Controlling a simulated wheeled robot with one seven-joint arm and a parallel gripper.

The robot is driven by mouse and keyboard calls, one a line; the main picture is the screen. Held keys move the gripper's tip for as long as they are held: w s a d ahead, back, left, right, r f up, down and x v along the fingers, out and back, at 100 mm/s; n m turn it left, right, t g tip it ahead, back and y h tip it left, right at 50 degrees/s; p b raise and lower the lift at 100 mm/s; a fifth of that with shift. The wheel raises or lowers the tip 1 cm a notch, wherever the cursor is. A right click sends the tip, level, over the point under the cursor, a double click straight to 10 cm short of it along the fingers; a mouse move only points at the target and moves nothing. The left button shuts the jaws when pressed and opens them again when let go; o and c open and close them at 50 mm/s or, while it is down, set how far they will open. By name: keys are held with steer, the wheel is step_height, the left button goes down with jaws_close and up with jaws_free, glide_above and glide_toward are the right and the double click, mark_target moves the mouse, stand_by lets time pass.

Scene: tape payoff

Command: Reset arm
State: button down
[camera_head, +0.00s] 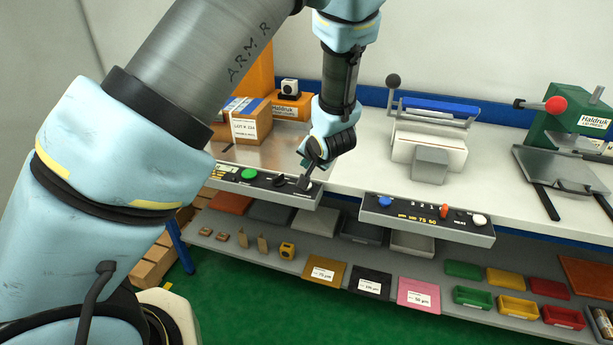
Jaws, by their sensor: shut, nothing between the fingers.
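My arm comes in from the left and reaches over the bench. My gripper (305,183) points down at the right end of the left control panel (262,188), with its tips at or just above the panel's face. I cannot tell whether they touch it. The gripper is shut with nothing visible in it. The left panel has a green button (249,174) and a dark knob (279,181).
The white bench (375,181) carries a cardboard box (243,128) at left, a grey-white lever device (428,150) mid-bench and a green press (575,130) at right. The shelf below (330,262) holds bins and coloured sheets. Green floor (235,300) is open in front.

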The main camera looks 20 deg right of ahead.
steer(key=shift+r+p, duration=0.75)
steer(key=shift+r, duration=0.2)
steer(key=w+a+r+n+g, duration=0.1)
steer(key=a+r+n+g, duration=0.15)
steer(key=a, duration=0.55)
steer(key=a+r+n+g, duration=0.2)
steer(key=a+r, duration=0.1)
steer(key=a, duration=0.6)
steer(key=s+a+r+n+g, duration=0.1)
steer(key=s+a+r+n, duration=0.1)
steer(key=s+a, duration=0.3)
steer(key=s+a+r+n+g+y+b, duration=0.1)
steer(key=s+a, duration=0.4)
steer(key=a, duration=0.9)
steer(key=shift+s+r+n+g, duration=0.4)
steer(key=shift+r+n+g, duration=0.15)
steer(key=shift+n, duration=0.3)
steer(key=shift+a, duration=0.1)
